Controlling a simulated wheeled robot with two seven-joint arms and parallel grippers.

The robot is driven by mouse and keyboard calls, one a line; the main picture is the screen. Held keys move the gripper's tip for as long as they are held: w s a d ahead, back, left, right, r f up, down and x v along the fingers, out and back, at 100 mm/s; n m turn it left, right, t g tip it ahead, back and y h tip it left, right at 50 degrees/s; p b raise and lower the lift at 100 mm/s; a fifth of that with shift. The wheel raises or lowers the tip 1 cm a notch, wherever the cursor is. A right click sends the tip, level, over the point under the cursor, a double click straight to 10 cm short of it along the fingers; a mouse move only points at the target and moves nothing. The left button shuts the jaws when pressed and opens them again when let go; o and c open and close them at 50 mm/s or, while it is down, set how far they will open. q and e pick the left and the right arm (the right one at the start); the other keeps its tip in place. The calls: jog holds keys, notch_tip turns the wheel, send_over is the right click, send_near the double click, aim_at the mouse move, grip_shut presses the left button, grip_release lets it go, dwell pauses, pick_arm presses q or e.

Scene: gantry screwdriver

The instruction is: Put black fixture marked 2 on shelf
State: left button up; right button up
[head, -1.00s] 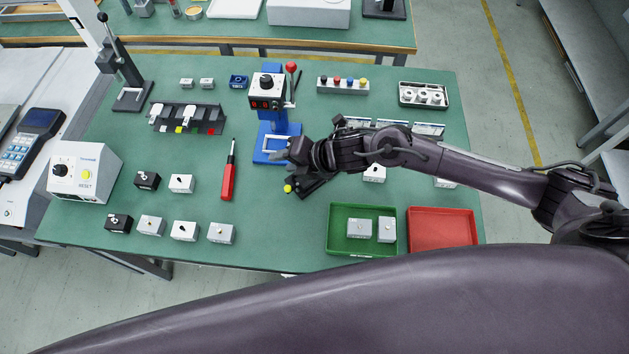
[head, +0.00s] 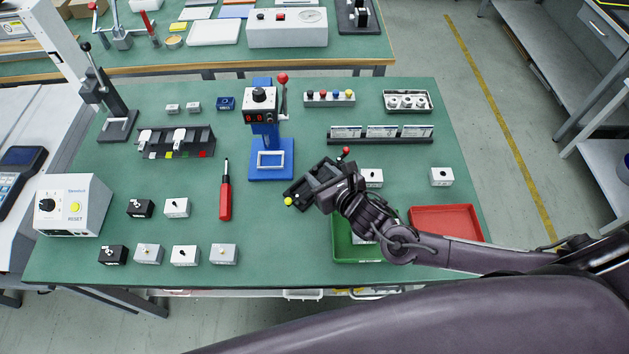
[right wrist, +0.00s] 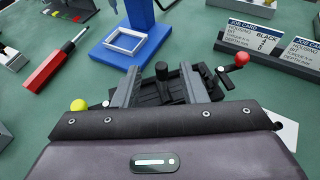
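A black fixture (head: 296,194) with a yellow ball and a red ball at its ends lies on the green table, right of the red screwdriver. It also shows in the right wrist view (right wrist: 160,92), with a black upright post in its middle. No number on it can be read. My right gripper (head: 322,180) is over the fixture and hides part of it. In the right wrist view its fingers (right wrist: 163,82) are apart, either side of the post, with gaps visible. A grey shelf unit (head: 535,75) stands at the right, beyond the table. My left gripper is not in view.
A blue press (head: 270,170) stands behind the fixture. A black job-card holder (head: 380,139), a green tray (head: 343,245) and a red tray (head: 447,222) are to the right. The red screwdriver (head: 225,200) and several small boxes lie left. A black rack (head: 180,150) stands back left.

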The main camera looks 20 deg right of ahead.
aim_at(315, 167)
jog(key=p+x, duration=0.1)
jog(key=x, duration=0.4)
jog(key=shift+w, duration=0.2)
jog(key=shift+c, duration=0.3)
grip_shut()
dwell(0.8)
jog(key=shift+r, duration=0.1)
